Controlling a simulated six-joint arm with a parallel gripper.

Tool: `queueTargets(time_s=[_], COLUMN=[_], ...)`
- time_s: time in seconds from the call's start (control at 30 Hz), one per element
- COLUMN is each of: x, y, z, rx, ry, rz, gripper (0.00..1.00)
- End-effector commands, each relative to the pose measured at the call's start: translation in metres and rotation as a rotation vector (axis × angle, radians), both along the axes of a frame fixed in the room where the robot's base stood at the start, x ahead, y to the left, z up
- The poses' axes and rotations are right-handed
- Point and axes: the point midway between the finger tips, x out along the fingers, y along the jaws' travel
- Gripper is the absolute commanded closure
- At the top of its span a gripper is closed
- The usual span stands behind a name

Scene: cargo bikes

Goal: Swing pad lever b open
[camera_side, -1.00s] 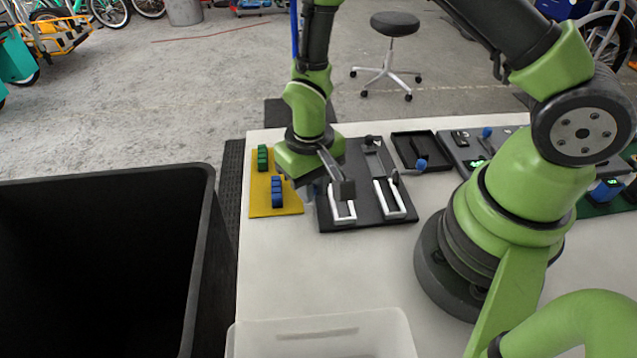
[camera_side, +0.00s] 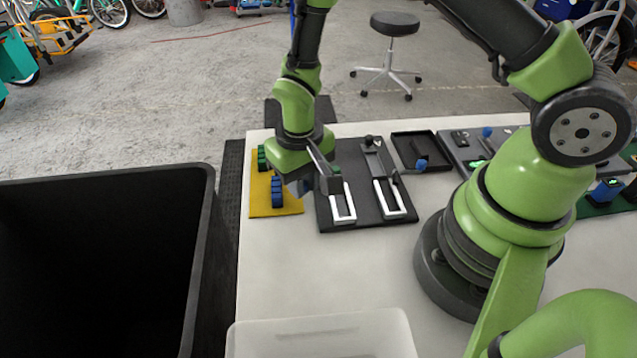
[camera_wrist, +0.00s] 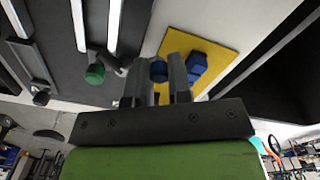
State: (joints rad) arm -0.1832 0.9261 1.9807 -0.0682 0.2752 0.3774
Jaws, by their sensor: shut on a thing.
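A dark board (camera_side: 360,215) carries two fixtures with white U-shaped rails (camera_side: 343,207). My gripper (camera_wrist: 161,62) is shut on a blue knob (camera_wrist: 158,70) beside the left fixture, at the edge of the yellow mat. The blue knob sits between both fingers. The rod joining this knob to its fixture is hidden, so I cannot tell the lever's angle. In the side view my gripper (camera_side: 303,186) hides the knob.
The yellow mat (camera_side: 290,208) holds green blocks (camera_side: 262,157) and blue blocks (camera_side: 277,190) close to my gripper. A black bin (camera_side: 205,215) stands left; a translucent tub (camera_side: 370,322) sits in front.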

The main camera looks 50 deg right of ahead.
Motion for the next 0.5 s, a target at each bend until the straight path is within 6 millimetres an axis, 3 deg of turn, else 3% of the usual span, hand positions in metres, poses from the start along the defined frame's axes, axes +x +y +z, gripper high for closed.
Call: queueTargets(time_s=[0.27, 0.5], x=[0.014, 0.014], y=[-0.002, -0.002], z=[-0.002, -0.002], rx=[0.001, 0.0], ry=[-0.009, -0.008], rz=[0.012, 0.012], gripper=[0.98, 0.98])
